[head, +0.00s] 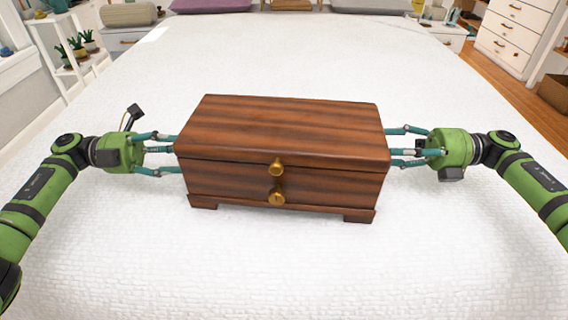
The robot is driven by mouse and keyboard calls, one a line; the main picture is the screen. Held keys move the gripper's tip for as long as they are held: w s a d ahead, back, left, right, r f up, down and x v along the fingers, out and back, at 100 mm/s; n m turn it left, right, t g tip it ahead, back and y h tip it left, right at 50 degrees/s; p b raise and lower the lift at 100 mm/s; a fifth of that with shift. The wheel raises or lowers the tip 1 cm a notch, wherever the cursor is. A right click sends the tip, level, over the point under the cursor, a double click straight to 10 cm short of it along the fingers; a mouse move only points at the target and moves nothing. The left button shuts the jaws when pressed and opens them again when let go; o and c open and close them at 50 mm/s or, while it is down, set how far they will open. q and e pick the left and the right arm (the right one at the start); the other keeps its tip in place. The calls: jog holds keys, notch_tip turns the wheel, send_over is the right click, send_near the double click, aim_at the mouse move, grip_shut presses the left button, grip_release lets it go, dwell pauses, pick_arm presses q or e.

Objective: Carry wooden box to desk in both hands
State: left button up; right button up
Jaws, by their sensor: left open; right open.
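The wooden box (250,125) is dark striped wood with a shut lid, two brass knobs on its front and short corner feet. It appears upright over the white bed, in the middle of the head view. My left gripper (176,152) is open, with its fingertips at the box's left side. My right gripper (388,148) is open, with its fingertips at the right side. The fingertips are partly hidden by the box edges, so I cannot tell whether they touch it. I cannot make out the desk for certain.
The wide white bed (290,270) is clear around the box. Pillows lie at its far end. A plant shelf (75,60) stands at the left. A white chest of drawers (515,35) stands at the far right, with wooden floor (500,85) beside the bed.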

pick_arm(q)
jog(key=shift+d, duration=0.25)
pick_arm(e)
jog(key=shift+a, duration=0.25)
pick_arm(q)
grip_shut()
pick_arm(e)
grip_shut()
